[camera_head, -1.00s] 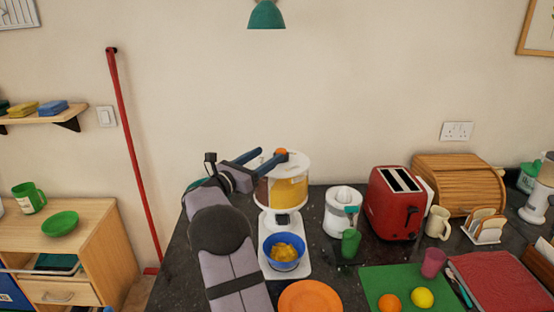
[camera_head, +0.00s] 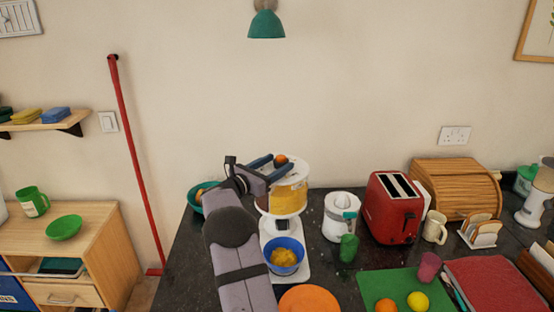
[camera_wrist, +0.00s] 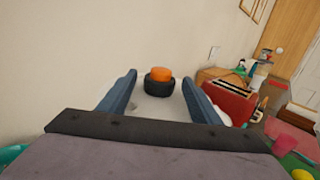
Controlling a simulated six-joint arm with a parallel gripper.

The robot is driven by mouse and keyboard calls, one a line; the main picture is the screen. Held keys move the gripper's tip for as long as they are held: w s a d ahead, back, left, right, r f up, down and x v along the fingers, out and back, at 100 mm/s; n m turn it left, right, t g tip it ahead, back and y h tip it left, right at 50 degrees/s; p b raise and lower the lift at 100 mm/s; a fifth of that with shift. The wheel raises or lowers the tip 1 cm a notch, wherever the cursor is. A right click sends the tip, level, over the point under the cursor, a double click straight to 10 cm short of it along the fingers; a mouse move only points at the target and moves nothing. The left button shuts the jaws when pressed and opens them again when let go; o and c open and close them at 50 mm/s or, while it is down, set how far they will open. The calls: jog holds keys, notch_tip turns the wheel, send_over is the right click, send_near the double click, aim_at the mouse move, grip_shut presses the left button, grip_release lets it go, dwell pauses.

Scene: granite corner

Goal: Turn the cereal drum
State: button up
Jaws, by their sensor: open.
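The cereal drum (camera_head: 290,199) is a clear drum of yellow cereal with a white lid, on a white stand. An orange knob with a dark base (camera_wrist: 159,76) sits on top of the lid and also shows in the head view (camera_head: 281,159). My gripper (camera_wrist: 160,78) is open at lid height, its two blue fingers spread with the knob between their tips in the wrist view. Gaps show on both sides of the knob, so I see no grip on it. A blue bowl (camera_head: 272,247) with cereal in it stands under the drum's outlet.
A white juicer (camera_head: 338,228), a green cup (camera_head: 349,247) and a red toaster (camera_head: 394,222) stand to the right. An orange plate (camera_head: 309,299) lies in front. A teal bowl (camera_head: 195,204) stands left of the drum, beside my arm. Wall lies behind.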

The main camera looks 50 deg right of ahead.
jog(key=shift+d, duration=0.35)
jog(key=shift+c, duration=0.6)
grip_shut()
